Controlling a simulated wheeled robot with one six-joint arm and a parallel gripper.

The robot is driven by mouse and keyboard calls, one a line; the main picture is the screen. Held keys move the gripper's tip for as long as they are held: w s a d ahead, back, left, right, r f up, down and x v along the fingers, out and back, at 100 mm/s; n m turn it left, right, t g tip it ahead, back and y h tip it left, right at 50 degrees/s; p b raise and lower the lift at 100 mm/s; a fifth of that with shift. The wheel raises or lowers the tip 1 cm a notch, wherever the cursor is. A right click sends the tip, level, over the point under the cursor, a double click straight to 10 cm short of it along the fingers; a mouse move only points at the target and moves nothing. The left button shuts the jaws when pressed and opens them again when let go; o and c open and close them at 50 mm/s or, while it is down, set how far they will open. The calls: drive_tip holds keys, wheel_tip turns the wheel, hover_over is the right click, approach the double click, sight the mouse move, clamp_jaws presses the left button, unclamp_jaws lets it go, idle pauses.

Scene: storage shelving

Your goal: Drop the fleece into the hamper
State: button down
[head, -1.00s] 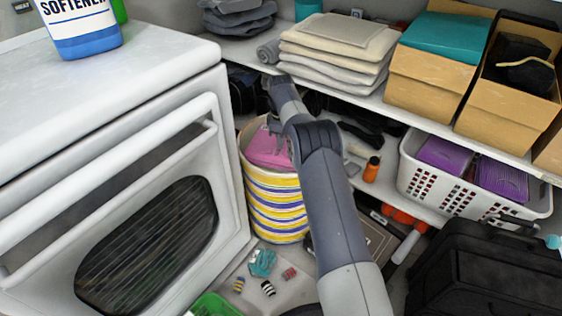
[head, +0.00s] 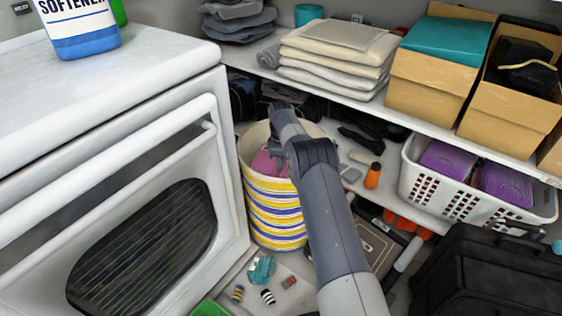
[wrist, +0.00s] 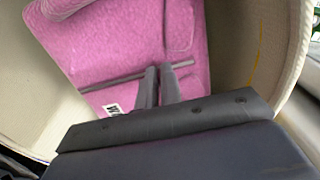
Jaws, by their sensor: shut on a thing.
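The fleece is pink with a grey strip and a small white label. It shows in the wrist view (wrist: 130,50) and partly in the head view (head: 266,162), inside the mouth of the hamper. The hamper (head: 274,213) is a round basket with yellow, white and purple stripes, standing upright beside the white appliance; its cream inner wall (wrist: 248,50) surrounds the fleece in the wrist view. My gripper (wrist: 160,78) points down into the hamper with its fingers close together, shut on the fleece. In the head view my arm hides the gripper's fingertips and part of the hamper's rim.
A white appliance (head: 130,120) stands close at the hamper's left. A shelf with folded cloths (head: 335,50) and cardboard boxes (head: 425,85) runs behind. A white basket (head: 470,185) and a black case (head: 490,270) are at the right. Small items, including a teal cloth (head: 262,270), lie in front.

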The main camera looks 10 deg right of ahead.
drive_tip(key=shift+f, duration=0.4)
drive_tip(key=c, duration=1.6)
unclamp_jaws()
drive_tip(key=shift+r, duration=0.1)
wheel_tip(320, 180, up, 13)
drive_tip(key=p, duration=0.3)
drive_tip(key=shift+p, duration=0.4)
wheel_tip(320, 180, down, 14)
drive_tip(key=b, duration=0.4)
drive_tip(key=shift+r, duration=0.8)
